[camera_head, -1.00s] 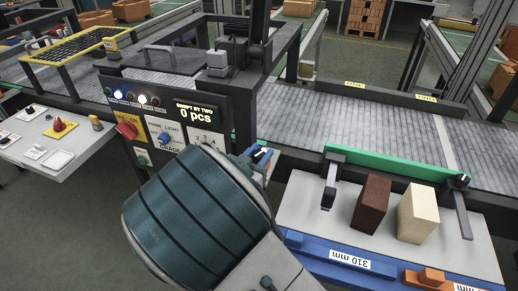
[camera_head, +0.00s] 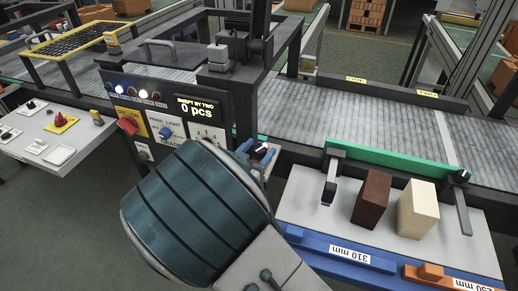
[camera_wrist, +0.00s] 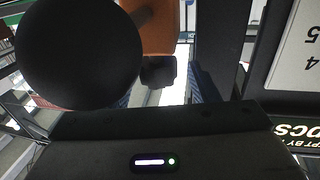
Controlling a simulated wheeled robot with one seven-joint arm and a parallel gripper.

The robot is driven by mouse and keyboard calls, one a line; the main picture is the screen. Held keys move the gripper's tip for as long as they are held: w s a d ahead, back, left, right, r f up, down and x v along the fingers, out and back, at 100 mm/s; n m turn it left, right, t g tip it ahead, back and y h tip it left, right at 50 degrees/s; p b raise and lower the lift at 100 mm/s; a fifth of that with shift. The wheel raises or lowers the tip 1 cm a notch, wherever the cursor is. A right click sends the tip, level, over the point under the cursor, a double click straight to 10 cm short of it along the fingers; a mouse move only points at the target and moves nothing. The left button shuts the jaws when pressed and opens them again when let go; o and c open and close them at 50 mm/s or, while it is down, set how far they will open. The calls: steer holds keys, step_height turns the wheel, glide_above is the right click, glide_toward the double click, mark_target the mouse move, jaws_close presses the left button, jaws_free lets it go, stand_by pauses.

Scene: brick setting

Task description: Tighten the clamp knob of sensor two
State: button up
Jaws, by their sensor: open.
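My gripper (camera_head: 259,152) is mostly hidden behind my teal arm in the head view, with blue finger parts showing beside the control panel. It is open. A small black knob with a white mark (camera_head: 262,154) shows close to the fingers; I cannot tell whether they touch it. In the wrist view, a small dark knob-like piece (camera_wrist: 158,72) sits between the blue-edged fingers, in front of an orange-brown part (camera_wrist: 160,30). A similar black knob (camera_head: 463,176) tops the clamp at the right end of the green rail.
The control panel (camera_head: 180,128) reads "0 pcs" and stands close left of my gripper. A large black round thing (camera_wrist: 78,52) fills the wrist view's left. Dark-red (camera_head: 371,200) and cream (camera_head: 418,209) blocks stand on the light board (camera_head: 320,225). The conveyor (camera_head: 330,115) runs behind.

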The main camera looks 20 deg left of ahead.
steer(key=v, duration=1.3)
steer(key=shift+b, duration=0.3)
